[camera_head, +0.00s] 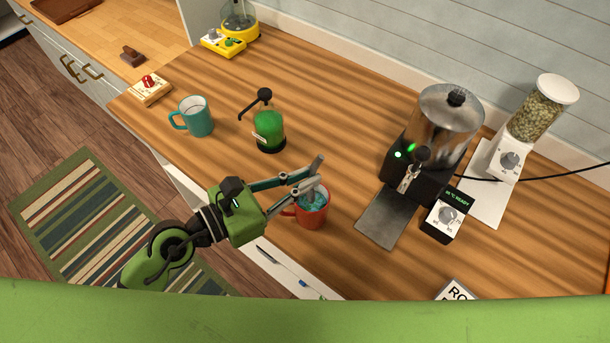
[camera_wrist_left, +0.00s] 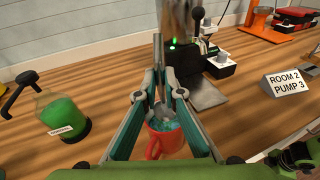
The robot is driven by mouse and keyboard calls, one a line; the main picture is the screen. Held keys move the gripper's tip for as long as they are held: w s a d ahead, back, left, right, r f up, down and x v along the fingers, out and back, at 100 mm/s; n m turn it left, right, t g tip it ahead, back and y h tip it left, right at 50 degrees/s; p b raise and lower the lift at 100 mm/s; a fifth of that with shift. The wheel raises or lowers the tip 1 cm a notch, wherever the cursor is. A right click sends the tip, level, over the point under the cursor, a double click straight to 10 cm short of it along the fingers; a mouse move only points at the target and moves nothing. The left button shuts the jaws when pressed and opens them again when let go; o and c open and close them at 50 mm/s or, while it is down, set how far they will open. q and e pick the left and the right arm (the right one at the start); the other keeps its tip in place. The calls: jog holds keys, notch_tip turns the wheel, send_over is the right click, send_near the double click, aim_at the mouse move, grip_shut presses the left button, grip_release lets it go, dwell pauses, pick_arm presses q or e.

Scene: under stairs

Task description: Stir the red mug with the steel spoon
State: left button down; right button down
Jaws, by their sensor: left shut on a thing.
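The red mug (camera_head: 318,219) stands upright on the wooden counter near its front edge, with teal contents inside. It also shows in the left wrist view (camera_wrist_left: 155,150), below the fingers. My left gripper (camera_head: 315,178) is directly above the mug and shut on the steel spoon (camera_head: 319,161). The spoon is held roughly upright, its handle rising above the fingers. The fingers partly hide the spoon and the mug's rim.
A green pump bottle (camera_head: 269,130) and a teal mug (camera_head: 195,117) stand to the left. A coffee machine (camera_head: 440,125) with a dark tray (camera_head: 388,215) is close on the right, beside a small dial box (camera_head: 447,215). The counter between mug and bottle is clear.

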notch_tip(320, 180, down, 6)
jog(key=b, duration=0.5)
jog(key=shift+a+b, duration=0.2)
jog(key=shift+b, duration=0.15)
jog(key=shift+f, duration=0.1)
dwell(0.3)
